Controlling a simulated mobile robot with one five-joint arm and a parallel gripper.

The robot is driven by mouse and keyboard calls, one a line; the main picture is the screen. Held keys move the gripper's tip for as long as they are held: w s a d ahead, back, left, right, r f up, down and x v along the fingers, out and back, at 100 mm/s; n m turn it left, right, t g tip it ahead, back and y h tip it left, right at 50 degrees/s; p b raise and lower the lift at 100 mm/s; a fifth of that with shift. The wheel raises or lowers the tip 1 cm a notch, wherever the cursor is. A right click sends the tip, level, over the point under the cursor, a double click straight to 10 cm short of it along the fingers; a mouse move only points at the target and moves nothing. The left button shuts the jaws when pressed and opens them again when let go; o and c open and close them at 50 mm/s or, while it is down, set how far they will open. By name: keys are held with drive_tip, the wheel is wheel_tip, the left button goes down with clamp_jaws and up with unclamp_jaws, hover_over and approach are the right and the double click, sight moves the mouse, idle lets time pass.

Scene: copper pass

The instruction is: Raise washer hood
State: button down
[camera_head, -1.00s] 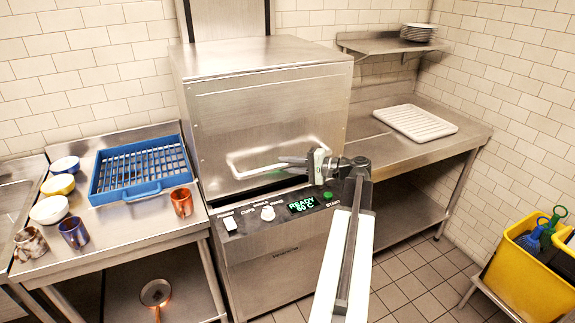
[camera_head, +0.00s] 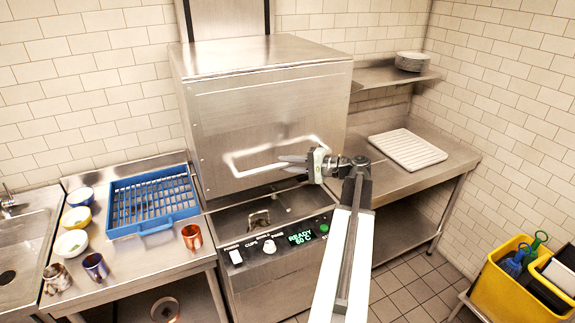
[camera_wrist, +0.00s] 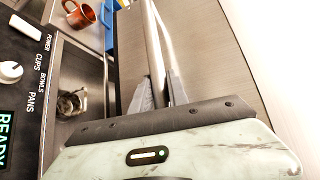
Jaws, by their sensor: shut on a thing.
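The washer hood (camera_head: 265,115) is a large steel box in the middle of the head view. Its lower edge stands above the washer base, and an opening (camera_head: 262,215) shows between them. A light bar handle (camera_head: 262,169) runs across the hood's lower front. My gripper (camera_head: 285,163) is at the right part of this handle. In the wrist view my gripper (camera_wrist: 162,92) has its fingers shut on the handle bar (camera_wrist: 156,40). The control panel (camera_head: 280,241) below reads READY 60 C.
A blue rack (camera_head: 152,228), an orange mug (camera_head: 192,237), a dark mug (camera_head: 95,266) and bowls (camera_head: 71,243) stand on the left counter. A white tray (camera_head: 407,149) lies on the right counter. A yellow bucket (camera_head: 497,291) is at the lower right. Plates (camera_head: 412,61) sit on a wall shelf.

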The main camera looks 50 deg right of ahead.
wheel_tip(320, 180, up, 21)
drive_tip(key=p, duration=1.7)
drive_tip(key=shift+f+p, duration=0.1)
drive_tip(key=shift+p, duration=0.3)
drive_tip(key=c, duration=1.3)
unclamp_jaws()
drive_tip(key=f+p+v, duration=0.1)
drive_tip(key=v, duration=0.6)
drive_tip(key=shift+s+d+r, duration=0.2)
drive_tip(key=shift+s+r, duration=0.25)
